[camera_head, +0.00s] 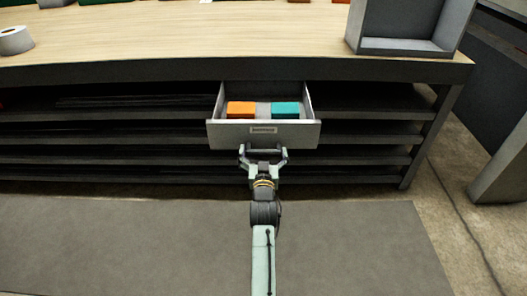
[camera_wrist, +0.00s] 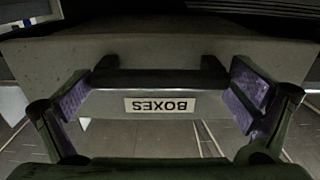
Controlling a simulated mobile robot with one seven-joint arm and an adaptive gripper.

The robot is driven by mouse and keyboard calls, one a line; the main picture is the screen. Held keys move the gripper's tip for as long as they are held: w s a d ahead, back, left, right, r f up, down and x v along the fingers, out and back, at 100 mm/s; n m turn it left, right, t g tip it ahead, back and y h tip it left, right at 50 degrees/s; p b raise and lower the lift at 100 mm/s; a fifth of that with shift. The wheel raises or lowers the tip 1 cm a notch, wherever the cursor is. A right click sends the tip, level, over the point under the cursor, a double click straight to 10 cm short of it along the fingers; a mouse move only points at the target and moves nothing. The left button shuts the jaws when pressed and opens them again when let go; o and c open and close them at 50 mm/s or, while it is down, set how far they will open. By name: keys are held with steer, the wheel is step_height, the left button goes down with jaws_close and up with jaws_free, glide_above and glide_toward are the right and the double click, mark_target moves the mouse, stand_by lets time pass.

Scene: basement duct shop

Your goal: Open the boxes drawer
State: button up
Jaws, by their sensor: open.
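The boxes drawer (camera_head: 222,133) is grey and stands pulled out from under the workbench in the head view. An orange box (camera_head: 241,109) and a teal box (camera_head: 286,109) lie inside it. In the wrist view the drawer front (camera_wrist: 200,46) appears upside down, with a label (camera_wrist: 160,105) reading BOXES and a dark bar handle (camera_wrist: 160,79). My gripper (camera_head: 263,150) is at the drawer front. In the wrist view its open fingers (camera_wrist: 162,97) stand to either side of the handle. I cannot tell whether they touch it.
The wooden workbench top (camera_head: 180,40) is above the drawer, with dark shelves (camera_head: 100,128) below. A grey open bin (camera_head: 400,28) stands at the right end and a white roll (camera_head: 15,40) at the left. The grey floor mat (camera_head: 120,245) in front is clear.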

steer(key=s, duration=1.2)
